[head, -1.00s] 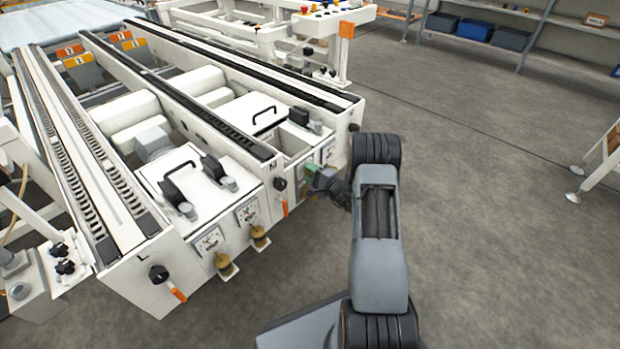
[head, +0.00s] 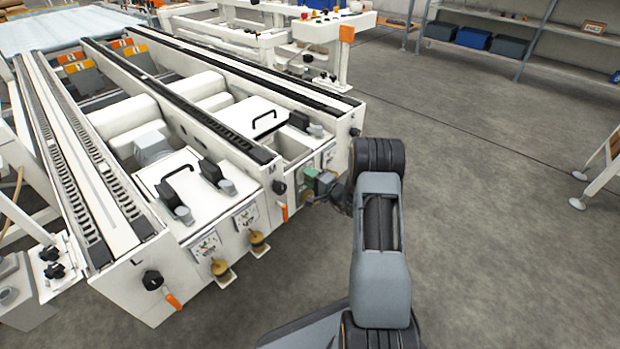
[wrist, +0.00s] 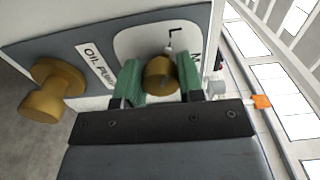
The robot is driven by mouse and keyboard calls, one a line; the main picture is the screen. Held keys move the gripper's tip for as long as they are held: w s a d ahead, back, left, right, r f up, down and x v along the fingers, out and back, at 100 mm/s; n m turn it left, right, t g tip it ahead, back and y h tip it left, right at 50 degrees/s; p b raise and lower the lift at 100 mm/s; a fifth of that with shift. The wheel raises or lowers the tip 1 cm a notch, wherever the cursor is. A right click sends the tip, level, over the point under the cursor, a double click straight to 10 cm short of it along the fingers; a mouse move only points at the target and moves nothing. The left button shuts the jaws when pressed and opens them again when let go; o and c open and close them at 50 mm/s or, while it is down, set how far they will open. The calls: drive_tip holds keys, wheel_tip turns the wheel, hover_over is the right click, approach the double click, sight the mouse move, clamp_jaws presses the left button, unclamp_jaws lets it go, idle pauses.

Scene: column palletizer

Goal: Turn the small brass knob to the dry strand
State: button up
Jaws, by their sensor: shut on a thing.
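The small brass knob (wrist: 160,76) sits on a white plate with the letters L and M, on a grey panel of the machine. My gripper (wrist: 158,80) has a green finger on each side of it and is shut on it. The knob's face is partly shaded, and a pale mark shows just above it, below the L. Which way the knob is turned is hard to tell. In the head view my gripper (head: 317,186) is at the machine's front right; the knob is hidden there.
A larger brass knob (wrist: 52,92) stands left of my gripper, by an oil purge label (wrist: 95,66). In the head view, other brass knobs (head: 220,268) and orange handles (head: 173,300) stick out from the machine front.

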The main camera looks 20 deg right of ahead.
drive_tip(key=o, duration=0.7)
drive_tip(key=shift+a, duration=0.2)
drive_tip(key=shift+o, duration=1.1)
drive_tip(key=shift+d, duration=0.15)
drive_tip(key=shift+s+d, duration=0.1)
drive_tip(key=p+v, duration=0.4)
drive_tip(key=v, duration=0.9)
drive_tip(key=shift+s, duration=0.35)
drive_tip(key=shift+d, duration=0.15)
